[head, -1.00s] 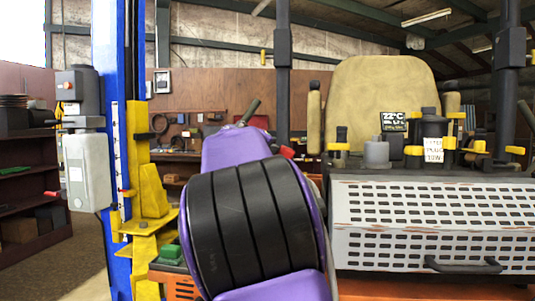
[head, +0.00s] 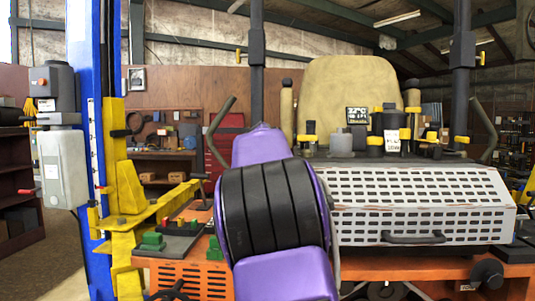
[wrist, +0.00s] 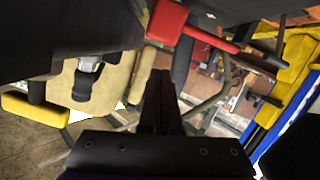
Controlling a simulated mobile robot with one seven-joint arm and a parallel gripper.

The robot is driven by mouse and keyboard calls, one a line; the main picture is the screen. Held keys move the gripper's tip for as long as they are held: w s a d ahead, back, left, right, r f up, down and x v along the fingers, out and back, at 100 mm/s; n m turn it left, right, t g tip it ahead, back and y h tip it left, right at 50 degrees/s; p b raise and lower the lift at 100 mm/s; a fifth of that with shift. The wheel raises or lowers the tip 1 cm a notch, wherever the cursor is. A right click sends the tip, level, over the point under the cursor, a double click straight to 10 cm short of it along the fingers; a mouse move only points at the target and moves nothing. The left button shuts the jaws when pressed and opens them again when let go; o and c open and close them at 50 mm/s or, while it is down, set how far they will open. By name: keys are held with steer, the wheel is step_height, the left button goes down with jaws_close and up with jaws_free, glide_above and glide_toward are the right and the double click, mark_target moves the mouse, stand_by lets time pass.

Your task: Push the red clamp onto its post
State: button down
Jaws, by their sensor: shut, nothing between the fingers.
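In the wrist view a red block (wrist: 166,20) with a red bar (wrist: 208,37) running right from it shows near the top, close to dark parts. I cannot tell for certain that this is the red clamp, and I cannot make out its post. My gripper (wrist: 160,85) is shut and empty in the wrist view, its dark fingertips below the red block and apart from it in the picture. In the head view my purple arm hides the gripper and what lies behind it.
The blue lift column (head: 84,130) with its yellow bracket (head: 122,175) stands left. A dark plate (head: 180,246) with small red and green pieces lies on the orange mower body (head: 200,277). The white perforated cover (head: 420,205) and tan seat (head: 350,95) are right.

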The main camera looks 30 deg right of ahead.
steer(key=s+a+r+b, duration=0.1)
steer(key=s+a+r, duration=0.4)
steer(key=s, duration=0.3)
steer(key=shift+a+r, duration=0.3)
steer(key=shift+r, duration=0.45)
